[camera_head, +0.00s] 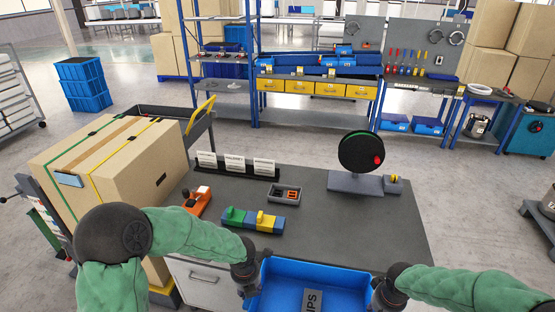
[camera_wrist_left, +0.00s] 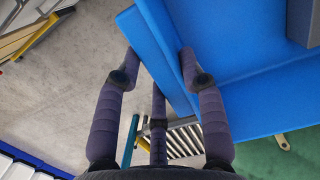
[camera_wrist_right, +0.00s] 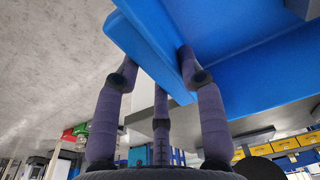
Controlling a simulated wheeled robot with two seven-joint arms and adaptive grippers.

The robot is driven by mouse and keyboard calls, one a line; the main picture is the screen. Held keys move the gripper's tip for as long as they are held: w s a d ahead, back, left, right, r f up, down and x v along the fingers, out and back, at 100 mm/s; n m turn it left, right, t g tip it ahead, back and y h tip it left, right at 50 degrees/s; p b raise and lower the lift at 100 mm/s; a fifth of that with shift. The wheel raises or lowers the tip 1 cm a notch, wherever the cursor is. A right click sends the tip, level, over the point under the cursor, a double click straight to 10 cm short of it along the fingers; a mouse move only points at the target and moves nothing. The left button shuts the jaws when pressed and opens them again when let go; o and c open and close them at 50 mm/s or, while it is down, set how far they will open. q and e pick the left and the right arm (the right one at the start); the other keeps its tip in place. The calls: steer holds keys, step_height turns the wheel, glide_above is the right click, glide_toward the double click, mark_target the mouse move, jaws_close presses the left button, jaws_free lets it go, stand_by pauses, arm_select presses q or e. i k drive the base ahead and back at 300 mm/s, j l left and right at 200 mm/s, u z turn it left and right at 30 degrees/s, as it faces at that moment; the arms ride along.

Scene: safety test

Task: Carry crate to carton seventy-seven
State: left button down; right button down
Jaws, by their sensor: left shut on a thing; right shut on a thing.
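A blue crate (camera_head: 315,270) is at the bottom middle of the head view, at the near edge of the grey table. A grey label with partly visible lettering is inside it. My left gripper (camera_head: 248,284) is shut on its left wall, and my right gripper (camera_head: 382,292) is shut on its right wall. The left wrist view shows the crate wall (camera_wrist_left: 160,50) between the fingers, as does the right wrist view (camera_wrist_right: 155,45). A large brown carton (camera_head: 135,175) with green and yellow straps stands on a cart at the left. No number is readable on it.
The grey table (camera_head: 330,225) holds a black reel on a stand (camera_head: 361,153), green, yellow and blue blocks (camera_head: 252,218), an orange tool (camera_head: 195,203) and a sign holder (camera_head: 237,168). Blue crates (camera_head: 84,84) stand farther left. Open floor lies beyond the table.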

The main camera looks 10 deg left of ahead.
mark_target(90, 151)
steer(key=j, duration=1.05)
steer(key=i+j, duration=0.1)
steer(key=j, duration=0.95)
steer(key=i+j, duration=0.1)
steer(key=j, duration=0.95)
steer(key=k+j, duration=0.1)
steer(key=j, duration=0.7)
steer(key=k+j, duration=0.1)
steer(key=j, duration=0.65)
steer(key=k+j, duration=0.1)
steer(key=j, duration=0.3)
steer(key=k+j, duration=0.15)
steer(key=j, duration=0.25)
